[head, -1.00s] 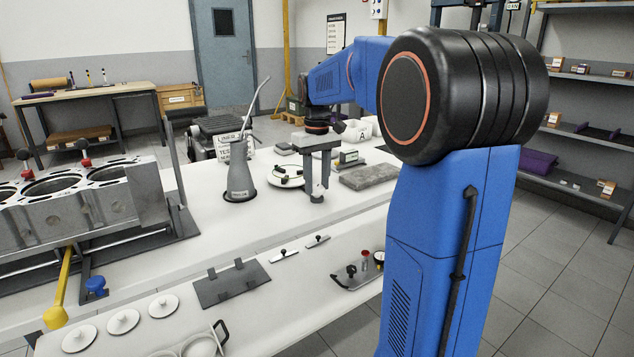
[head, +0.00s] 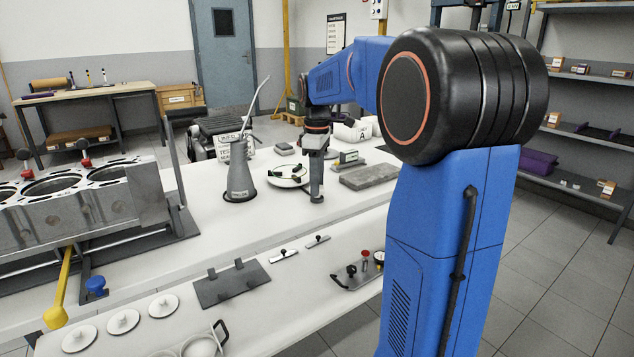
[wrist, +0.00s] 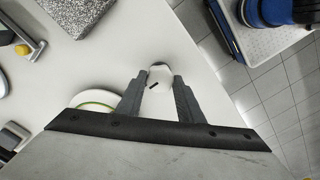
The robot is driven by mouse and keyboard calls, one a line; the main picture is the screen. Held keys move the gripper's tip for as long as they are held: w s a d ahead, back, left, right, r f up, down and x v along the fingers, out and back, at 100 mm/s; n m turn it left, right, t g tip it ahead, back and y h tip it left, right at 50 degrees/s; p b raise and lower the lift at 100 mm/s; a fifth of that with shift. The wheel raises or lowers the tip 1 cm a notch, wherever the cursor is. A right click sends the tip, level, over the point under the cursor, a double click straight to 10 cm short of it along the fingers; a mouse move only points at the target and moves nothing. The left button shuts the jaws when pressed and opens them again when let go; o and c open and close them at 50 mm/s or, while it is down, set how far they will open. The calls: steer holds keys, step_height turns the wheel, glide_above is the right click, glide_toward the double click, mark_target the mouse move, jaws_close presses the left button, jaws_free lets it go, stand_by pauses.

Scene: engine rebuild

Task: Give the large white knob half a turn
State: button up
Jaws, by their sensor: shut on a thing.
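My gripper (head: 317,193) points straight down over the white bench top, its body now seen nearly edge-on in the head view. In the wrist view its two grey fingers (wrist: 160,88) close on either side of a white knob (wrist: 161,74) with a short black mark on its top. The fingers are shut on this knob. In the head view the knob is mostly hidden by the fingers. A white round dial with a green band (head: 288,175) sits just left of the gripper, and it also shows in the wrist view (wrist: 97,99).
A grey oil can with a long spout (head: 240,178) stands left of the dial. A grey stone slab (head: 368,176) and a small green-and-white device (head: 348,158) lie to the right. The engine block (head: 75,205) is at far left. Bench space in front of the gripper is clear.

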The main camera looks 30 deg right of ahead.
steer(key=shift+n, duration=0.3)
steer(key=o, duration=1.1)
step_height(320, 180, up, 17)
steer(key=shift+r, duration=0.2)
stand_by(0.4)
